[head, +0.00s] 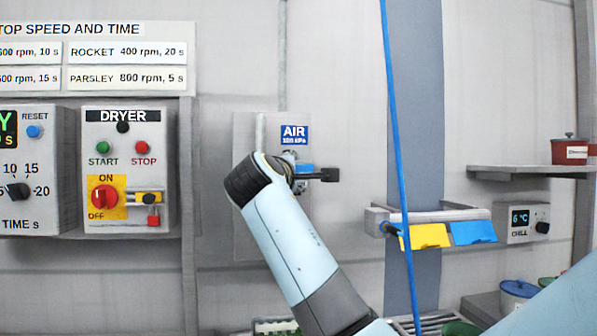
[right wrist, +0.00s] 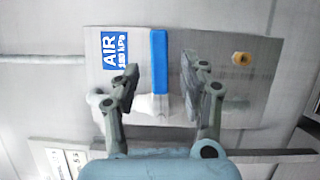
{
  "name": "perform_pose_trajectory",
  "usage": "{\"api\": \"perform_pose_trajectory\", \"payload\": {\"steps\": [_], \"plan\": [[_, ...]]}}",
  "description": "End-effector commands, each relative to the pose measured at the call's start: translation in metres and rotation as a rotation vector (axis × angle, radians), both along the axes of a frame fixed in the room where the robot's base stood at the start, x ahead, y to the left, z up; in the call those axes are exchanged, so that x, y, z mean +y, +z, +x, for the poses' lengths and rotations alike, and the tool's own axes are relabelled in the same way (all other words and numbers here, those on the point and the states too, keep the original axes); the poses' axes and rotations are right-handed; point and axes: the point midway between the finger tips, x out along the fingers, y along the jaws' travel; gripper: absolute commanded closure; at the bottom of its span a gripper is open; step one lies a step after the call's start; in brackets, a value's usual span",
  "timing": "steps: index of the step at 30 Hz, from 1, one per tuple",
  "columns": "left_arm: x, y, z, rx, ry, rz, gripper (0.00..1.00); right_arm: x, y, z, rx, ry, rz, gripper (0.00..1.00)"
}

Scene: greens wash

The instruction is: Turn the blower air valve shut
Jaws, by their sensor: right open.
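The blower air valve has a blue handle (head: 305,168), partly hidden behind my right gripper. In the right wrist view the blue handle (right wrist: 159,62) runs up the picture from a pale valve body (right wrist: 150,104), crosswise to the short pipe there. My right gripper (head: 318,174) is at the valve. In the right wrist view the right gripper (right wrist: 158,78) is open, with one finger on each side of the handle and a visible gap to both. The AIR label (head: 294,134) is above the handle. My left gripper is out of view.
The dryer panel (head: 128,185) with knob and buttons is left of the valve. A blue cord (head: 395,120) hangs to its right. Beyond are a bracket with yellow (head: 428,236) and blue cards, the chill box (head: 520,222) and a shelf (head: 530,171) with a red pot (head: 569,151).

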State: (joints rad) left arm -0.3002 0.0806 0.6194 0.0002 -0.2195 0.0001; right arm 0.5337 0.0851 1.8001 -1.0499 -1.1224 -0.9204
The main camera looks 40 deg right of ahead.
Motion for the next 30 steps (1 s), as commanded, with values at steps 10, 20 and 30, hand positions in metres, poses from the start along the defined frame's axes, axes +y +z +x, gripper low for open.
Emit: {"api": "perform_pose_trajectory", "payload": {"steps": [10, 20, 30], "plan": [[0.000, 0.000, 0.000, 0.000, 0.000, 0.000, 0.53, 0.050, -0.003, -0.036, 0.000, 0.000, 0.004, 0.56], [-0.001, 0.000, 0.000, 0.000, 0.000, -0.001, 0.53, 0.054, -0.002, -0.040, 0.001, -0.002, 0.000, 0.56], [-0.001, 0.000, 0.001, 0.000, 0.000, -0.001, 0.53, 0.054, -0.004, -0.040, 0.001, -0.001, 0.003, 0.56]]}}
